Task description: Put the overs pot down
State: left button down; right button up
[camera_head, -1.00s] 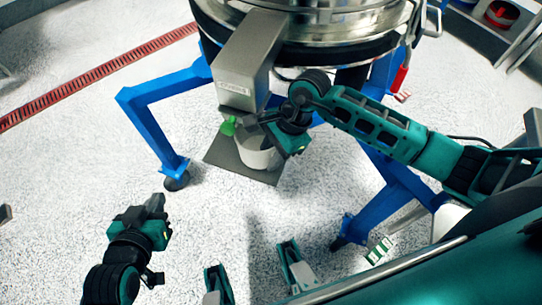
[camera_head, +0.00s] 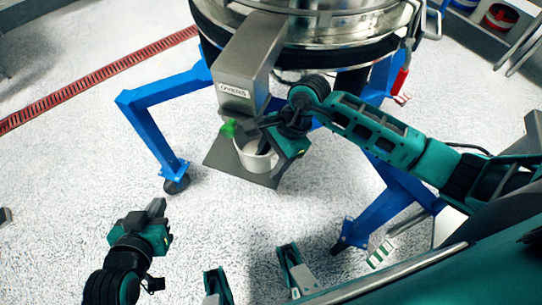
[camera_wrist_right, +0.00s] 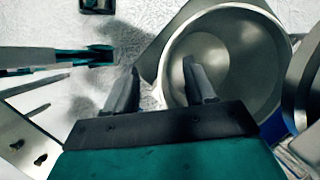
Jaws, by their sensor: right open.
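The overs pot (camera_head: 257,163) is a pale, round, open pot. It stands upright on a dark grey plate (camera_head: 221,157) under the chute marked OVERS (camera_head: 241,65). In the right wrist view the pot (camera_wrist_right: 262,62) looks empty, with a bare metal floor. My right gripper (camera_head: 266,137) is at the pot's rim. In its wrist view the gripper (camera_wrist_right: 160,68) is open, one finger over the pot's inside and the other outside its wall; whether either touches is unclear. My left gripper (camera_head: 155,208) is over bare floor at lower left, away from the pot; its jaw gap is unclear.
The round metal sifter (camera_head: 325,30) stands above on blue legs (camera_head: 145,125). A small green part (camera_head: 228,129) is beside the chute's lower end. A red floor drain (camera_head: 95,83) runs at upper left. The floor at left and centre is clear.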

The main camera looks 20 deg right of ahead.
jog(key=p+v, duration=0.1)
jog(key=v, duration=1.1)
jog(key=shift+p, duration=0.35)
